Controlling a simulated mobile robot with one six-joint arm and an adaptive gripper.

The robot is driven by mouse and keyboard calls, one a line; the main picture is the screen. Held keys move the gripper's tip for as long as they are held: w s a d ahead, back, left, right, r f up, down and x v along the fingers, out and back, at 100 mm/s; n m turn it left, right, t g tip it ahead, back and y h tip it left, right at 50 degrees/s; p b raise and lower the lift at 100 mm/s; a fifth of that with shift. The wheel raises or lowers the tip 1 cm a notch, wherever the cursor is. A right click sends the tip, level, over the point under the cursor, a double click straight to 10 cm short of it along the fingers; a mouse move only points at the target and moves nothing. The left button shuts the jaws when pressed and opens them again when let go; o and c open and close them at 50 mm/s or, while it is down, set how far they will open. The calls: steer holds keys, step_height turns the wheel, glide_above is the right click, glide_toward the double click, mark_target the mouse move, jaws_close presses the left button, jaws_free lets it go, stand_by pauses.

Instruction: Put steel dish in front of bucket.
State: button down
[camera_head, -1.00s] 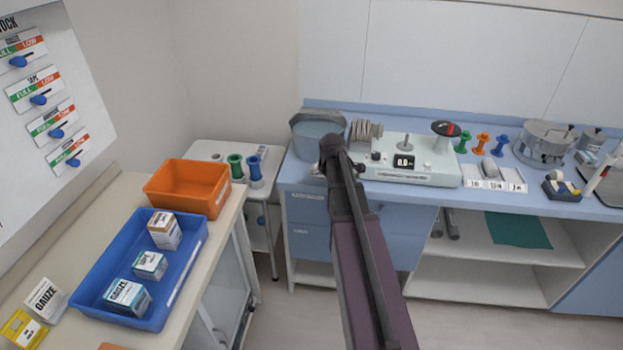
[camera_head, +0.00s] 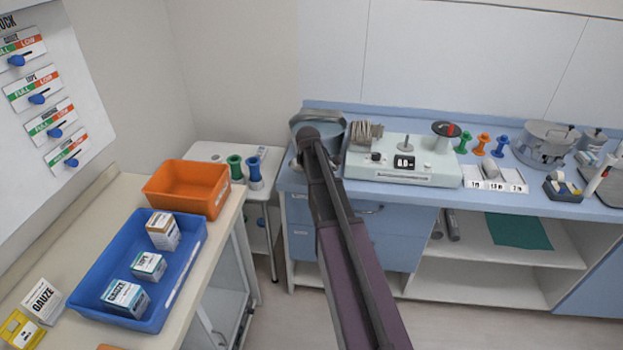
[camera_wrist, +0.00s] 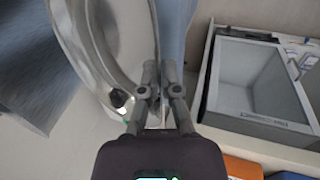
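The steel dish (camera_wrist: 88,42) is large and close in the wrist view, its shiny curved wall tilted and cut off by the picture edge. My gripper (camera_wrist: 161,72) has its two fingers close together at the dish's right wall and appears shut on it. A small dark object shows by the dish's lower rim. In the head view a grey metal vessel (camera_head: 334,128), apparently the bucket, is at the left end of the blue counter. My arm's end covers part of it and hides the fingertips. I cannot clearly separate dish from bucket there.
A pale green device (camera_head: 405,172) stands right of the vessel, with a grey coil (camera_head: 366,132) behind. A white trolley (camera_head: 205,149) with coloured spools is left. An orange bin (camera_head: 187,188) and a blue tray (camera_head: 140,262) are on the left counter.

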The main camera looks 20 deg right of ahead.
steer(key=shift+w+a+f, duration=0.25)
steer(key=shift+w, duration=0.35)
steer(key=shift+s+f+b, duration=0.1)
steer(key=shift+f+b, duration=1.45)
steer(key=shift+b, duration=0.25)
steer(key=shift+f, duration=0.25)
steer(key=c, duration=0.8)
jaws_free()
steer(key=shift+r, duration=0.1)
steer(key=shift+r, duration=0.15)
steer(key=p+v, duration=1.1)
steer(key=v, duration=0.1)
